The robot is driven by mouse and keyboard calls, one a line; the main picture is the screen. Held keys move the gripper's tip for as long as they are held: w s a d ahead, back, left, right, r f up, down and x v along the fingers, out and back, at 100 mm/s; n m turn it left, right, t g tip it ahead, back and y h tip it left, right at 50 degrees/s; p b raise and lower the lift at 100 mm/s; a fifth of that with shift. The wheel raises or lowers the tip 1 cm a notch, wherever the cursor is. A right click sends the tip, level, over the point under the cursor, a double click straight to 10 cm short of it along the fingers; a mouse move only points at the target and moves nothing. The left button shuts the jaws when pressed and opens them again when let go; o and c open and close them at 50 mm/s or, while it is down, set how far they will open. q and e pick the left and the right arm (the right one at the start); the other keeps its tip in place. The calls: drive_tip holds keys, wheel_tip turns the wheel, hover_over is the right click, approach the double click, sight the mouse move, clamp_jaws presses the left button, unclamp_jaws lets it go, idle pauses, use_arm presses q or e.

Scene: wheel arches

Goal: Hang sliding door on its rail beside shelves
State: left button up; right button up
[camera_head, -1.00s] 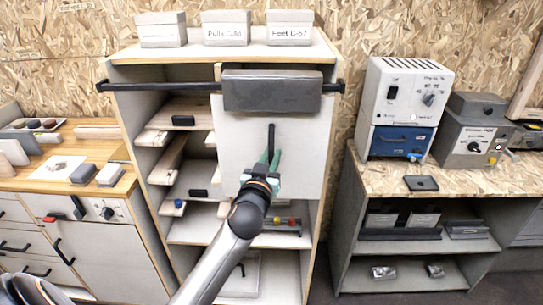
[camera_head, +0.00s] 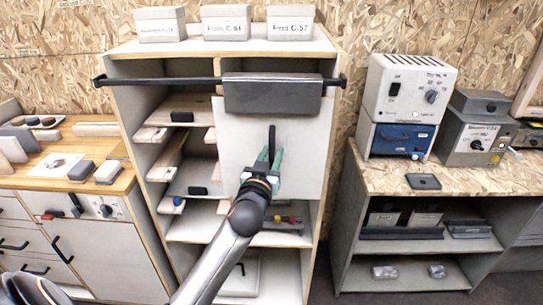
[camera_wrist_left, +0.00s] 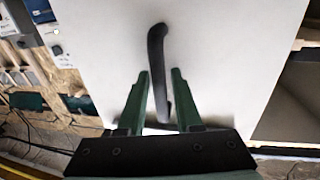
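The pale sliding door (camera_head: 240,150) stands upright at the right front of the shelves (camera_head: 153,60). A dark grey box-shaped piece (camera_head: 272,94) spans its top and covers part of the black rail (camera_head: 160,82). How the door meets the rail is hidden behind that piece. My left gripper (camera_head: 270,155) is at the door's black vertical handle (camera_head: 271,140). In the left wrist view the green fingers of my left gripper (camera_wrist_left: 160,75) stand apart on either side of the handle (camera_wrist_left: 157,50), with gaps visible at both sides. My right gripper is not in view.
Labelled boxes (camera_head: 227,23) stand on the shelf top. At left is a wooden-topped bench (camera_head: 120,150) with small blocks. At right, a bench (camera_head: 465,180) carries a white-and-blue device (camera_head: 408,105) and grey boxes. Open bays show left of the door.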

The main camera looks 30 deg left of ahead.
use_arm(q)
drive_tip(key=shift+o, duration=1.3)
drive_tip(key=shift+f, duration=0.25)
drive_tip(key=b+v, duration=0.2)
drive_tip(key=v, duration=1.1)
drive_tip(key=s+d+f+m+g+h, duration=0.1)
drive_tip(key=d+f+m+g+h, duration=0.2)
drive_tip(key=f, duration=0.6)
drive_tip(key=s+d+f+m+h, duration=0.15)
drive_tip(key=d+f, duration=0.25)
drive_tip(key=f, duration=0.4)
drive_tip(key=s+d+f+g+h, duration=0.2)
drive_tip(key=s+d+f, duration=0.1)
drive_tip(key=s+f, duration=0.3)
drive_tip(key=s+d+f+m+g+h+p, duration=0.1)
drive_tip(key=s+d+f+g+h, duration=0.1)
drive_tip(key=s+f, duration=0.5)
wheel_tip(320, 180, down, 3)
drive_tip(key=shift+s+d+f+g, duration=0.2)
drive_tip(key=shift+d+g, duration=0.2)
drive_tip(key=shift+d, duration=0.35)
drive_tip(key=shift+r+m, duration=0.1)
drive_tip(key=shift+m, duration=0.15)
